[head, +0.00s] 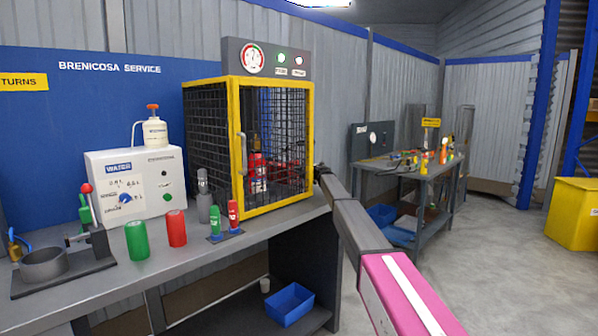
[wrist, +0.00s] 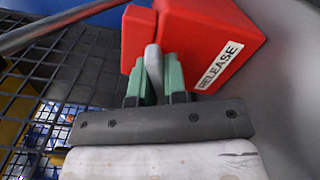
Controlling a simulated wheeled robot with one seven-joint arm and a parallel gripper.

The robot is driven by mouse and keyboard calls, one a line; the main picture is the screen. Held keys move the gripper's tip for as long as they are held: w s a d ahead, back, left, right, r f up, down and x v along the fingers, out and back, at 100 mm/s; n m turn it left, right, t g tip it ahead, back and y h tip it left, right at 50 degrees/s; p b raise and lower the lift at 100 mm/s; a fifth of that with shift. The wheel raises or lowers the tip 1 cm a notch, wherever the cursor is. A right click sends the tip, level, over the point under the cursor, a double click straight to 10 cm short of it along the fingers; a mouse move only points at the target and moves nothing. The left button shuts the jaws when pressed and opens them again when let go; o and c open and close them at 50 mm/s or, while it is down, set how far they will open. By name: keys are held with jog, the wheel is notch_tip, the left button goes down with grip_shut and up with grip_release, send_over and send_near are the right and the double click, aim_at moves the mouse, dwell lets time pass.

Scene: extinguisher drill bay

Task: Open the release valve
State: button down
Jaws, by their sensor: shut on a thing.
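The release valve (wrist: 208,42) is a red block with a white RELEASE label in the wrist view. A grey lever (wrist: 153,62) stands out from it. My gripper (wrist: 158,78) has its two green fingers on either side of this lever, shut on it, close against the red block. In the head view my arm reaches from the lower right to the right side of the yellow-framed mesh cage (head: 236,150). The gripper and valve cannot be made out clearly there.
A red object (head: 257,172) stands inside the cage. A panel with a gauge and lamps (head: 268,58) tops it. The bench (head: 200,262) holds a white dispenser box (head: 138,180), a green cylinder (head: 137,240) and a red one (head: 176,228). Open floor lies to the right.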

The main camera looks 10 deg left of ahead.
jog(key=shift+n, duration=1.2)
jog(key=c, duration=1.2)
grip_release()
jog(key=shift+o, duration=0.2)
jog(key=shift+s+d, duration=0.1)
jog(key=v, duration=0.9)
jog(key=shift+s+d, duration=0.25)
jog(key=shift+s, duration=0.05)
jog(key=shift+s+d, duration=0.25)
jog(key=shift+d, duration=0.1)
